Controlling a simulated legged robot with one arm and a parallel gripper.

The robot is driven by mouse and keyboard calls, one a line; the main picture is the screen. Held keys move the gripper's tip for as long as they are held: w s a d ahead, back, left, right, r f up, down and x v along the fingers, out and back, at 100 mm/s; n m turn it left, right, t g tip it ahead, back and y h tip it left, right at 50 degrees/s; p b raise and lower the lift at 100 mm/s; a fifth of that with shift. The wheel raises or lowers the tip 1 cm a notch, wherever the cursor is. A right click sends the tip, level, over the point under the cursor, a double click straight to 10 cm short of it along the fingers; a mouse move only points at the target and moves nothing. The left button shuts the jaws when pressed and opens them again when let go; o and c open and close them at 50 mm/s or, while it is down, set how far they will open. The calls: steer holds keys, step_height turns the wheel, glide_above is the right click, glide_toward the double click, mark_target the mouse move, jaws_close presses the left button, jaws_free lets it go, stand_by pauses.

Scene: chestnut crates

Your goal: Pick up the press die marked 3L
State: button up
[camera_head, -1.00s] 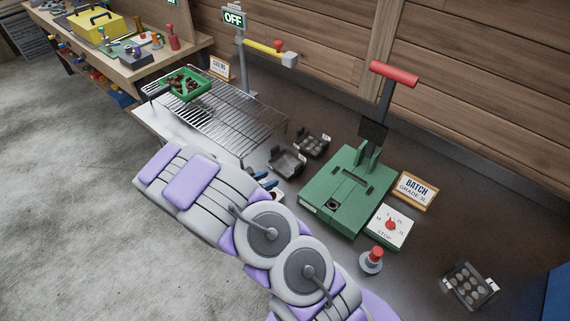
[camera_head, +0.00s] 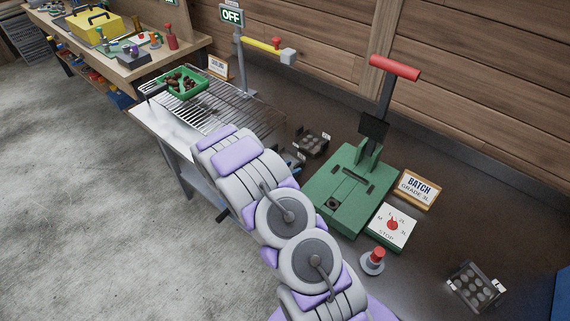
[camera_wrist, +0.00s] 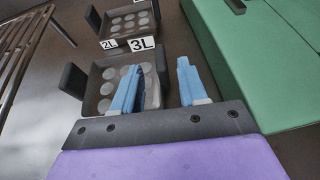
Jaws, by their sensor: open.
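The press die marked 3L (camera_wrist: 98,84) is a dark tray with round cups in the wrist view. Its white 3L tag (camera_wrist: 142,44) stands at its far edge, and a dark handle block sticks out at its left. My gripper (camera_wrist: 158,74) is open with two blue fingers. The left finger overlaps the cups in the picture, and the right finger shows just past the die's right wall. I cannot tell whether either finger touches.
A second die (camera_head: 313,143) lies just behind; a 2L tag (camera_wrist: 110,44) shows by it. The green press (camera_head: 345,190) stands close on the right and a wire rack (camera_head: 225,112) on the left. Another die (camera_head: 476,286) lies far right.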

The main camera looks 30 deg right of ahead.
steer(key=b+x, duration=0.1)
steer(key=x, duration=0.3)
steer(key=shift+d+f, duration=0.2)
jaws_close()
steer(key=shift+a, duration=0.1)
